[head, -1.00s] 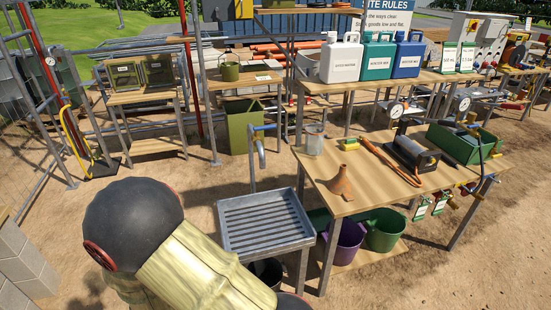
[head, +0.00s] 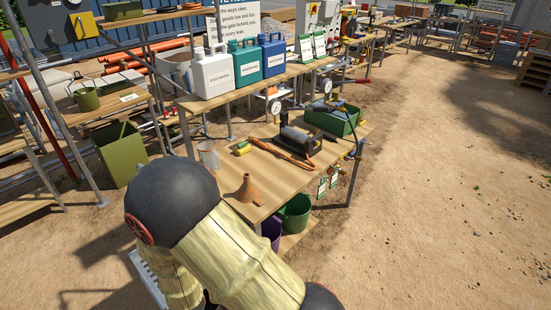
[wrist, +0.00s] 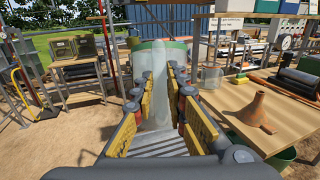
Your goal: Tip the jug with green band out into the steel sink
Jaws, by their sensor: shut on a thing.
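The jug with green band (wrist: 142,52) is pale and translucent, and shows ahead of my gripper in the wrist view. My gripper (wrist: 157,88) is shut on it, with a yellow-padded finger on each side. The jug looks about upright. The steel sink (wrist: 160,148) shows its ribbed bottom below and between the fingers; I cannot tell the height between jug and sink. In the head view only a strip of the sink (head: 146,277) shows beside my arm, and the gripper and held jug are hidden.
A wooden bench (head: 215,177) right of the sink bears a clear beaker (head: 208,154), a brown funnel (head: 245,190) and a green tray (head: 332,120). A green bucket (head: 296,212) stands below. White, green and blue canisters line the shelf behind. Open ground lies right.

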